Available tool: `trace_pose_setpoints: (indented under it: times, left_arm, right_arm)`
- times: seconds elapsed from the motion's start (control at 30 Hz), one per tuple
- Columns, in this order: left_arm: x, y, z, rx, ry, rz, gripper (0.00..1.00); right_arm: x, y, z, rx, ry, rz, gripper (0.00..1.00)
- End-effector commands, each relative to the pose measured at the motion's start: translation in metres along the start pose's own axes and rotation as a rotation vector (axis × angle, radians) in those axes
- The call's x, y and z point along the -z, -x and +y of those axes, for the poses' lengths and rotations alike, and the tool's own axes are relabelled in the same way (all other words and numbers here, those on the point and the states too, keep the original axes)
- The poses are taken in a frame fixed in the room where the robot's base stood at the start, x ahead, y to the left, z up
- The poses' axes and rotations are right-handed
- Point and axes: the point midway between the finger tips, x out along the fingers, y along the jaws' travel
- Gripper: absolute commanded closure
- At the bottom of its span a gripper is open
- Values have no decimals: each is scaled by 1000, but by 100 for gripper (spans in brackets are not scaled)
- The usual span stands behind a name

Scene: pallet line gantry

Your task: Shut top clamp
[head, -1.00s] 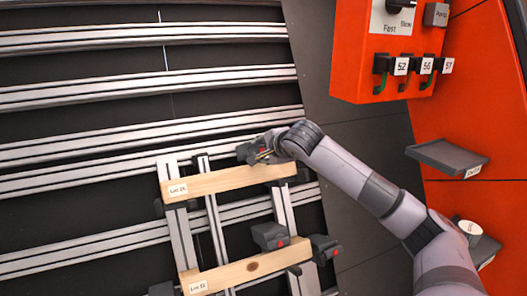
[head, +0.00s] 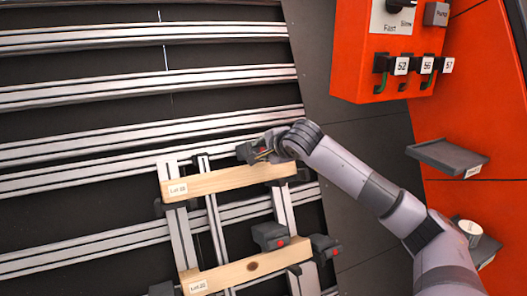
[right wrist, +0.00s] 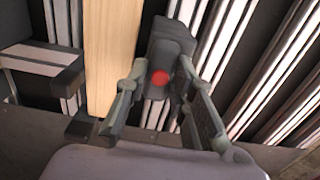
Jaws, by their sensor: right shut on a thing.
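The fingers' exact contact is partly hidden in the head view. My left gripper is in neither view.
A lower wooden board (head: 240,272) has dark clamp blocks with red spots (head: 269,236) (head: 324,248) near its right end. Aluminium rails (head: 140,90) cross the dark backing. An orange control box (head: 350,60) and a small grey shelf (head: 447,157) are at the right.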

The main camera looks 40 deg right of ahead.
Motion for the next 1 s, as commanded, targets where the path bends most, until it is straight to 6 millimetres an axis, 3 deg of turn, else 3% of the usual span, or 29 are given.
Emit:
trace_pose_setpoints:
  times: [0.23,0.6,1.0]
  left_arm:
    - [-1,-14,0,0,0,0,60]
    - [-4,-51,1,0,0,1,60]
    - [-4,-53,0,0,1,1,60]
  right_arm:
    - [0,-2,4,0,-100,-1,100]
    - [-1,-2,3,0,-657,-2,100]
    - [0,-1,2,-3,-739,1,100]
